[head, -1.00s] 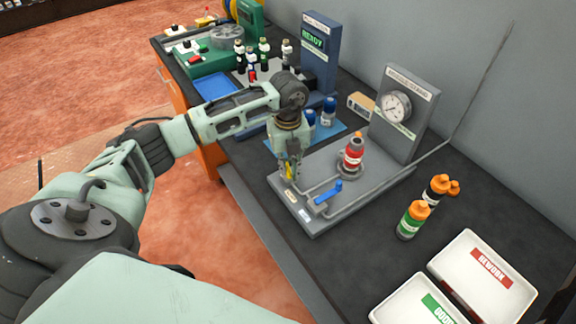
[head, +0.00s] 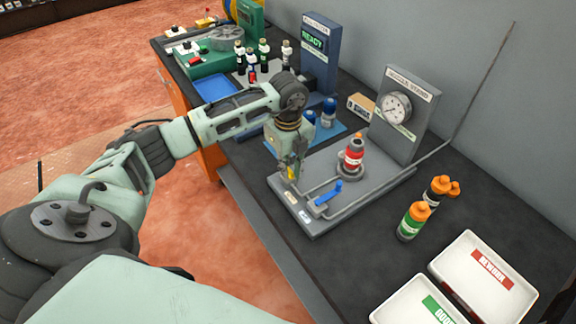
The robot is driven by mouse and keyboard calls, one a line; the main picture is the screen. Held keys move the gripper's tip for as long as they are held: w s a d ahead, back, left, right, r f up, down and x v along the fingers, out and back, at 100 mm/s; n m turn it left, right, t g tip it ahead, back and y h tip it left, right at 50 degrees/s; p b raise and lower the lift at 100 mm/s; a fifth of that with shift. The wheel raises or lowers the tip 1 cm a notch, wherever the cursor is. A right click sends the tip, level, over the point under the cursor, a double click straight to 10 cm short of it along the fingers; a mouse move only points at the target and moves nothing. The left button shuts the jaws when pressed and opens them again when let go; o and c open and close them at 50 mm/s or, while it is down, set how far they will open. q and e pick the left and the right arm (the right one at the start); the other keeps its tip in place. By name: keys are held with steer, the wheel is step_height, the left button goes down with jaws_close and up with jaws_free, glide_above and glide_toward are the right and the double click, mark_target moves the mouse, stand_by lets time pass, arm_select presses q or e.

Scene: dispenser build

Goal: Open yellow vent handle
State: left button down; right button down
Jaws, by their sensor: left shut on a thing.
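My left gripper (head: 291,171) points down over the left part of the grey test stand's base plate. It is shut on the yellow vent handle (head: 292,174), and its fingers hide most of the handle, so I cannot tell the handle's exact angle. A blue handle (head: 328,194) sits on the pipe to the right of it. A red bottle (head: 353,154) stands upright on the grey base plate (head: 345,220), in front of the panel with a round gauge (head: 395,107). My right gripper is not in view.
Orange-capped bottles (head: 413,221) stand right of the stand. Two white trays, one with a red label (head: 491,270) and one with a green label (head: 438,309), lie at the front right. Blue bottles (head: 329,112) stand behind my left gripper. A blue tray (head: 216,87) lies farther back.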

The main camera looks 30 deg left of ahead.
arm_select(q)
steer(key=shift+r, duration=0.1)
steer(key=c, duration=1.8)
jaws_free()
step_height(320, 180, up, 12)
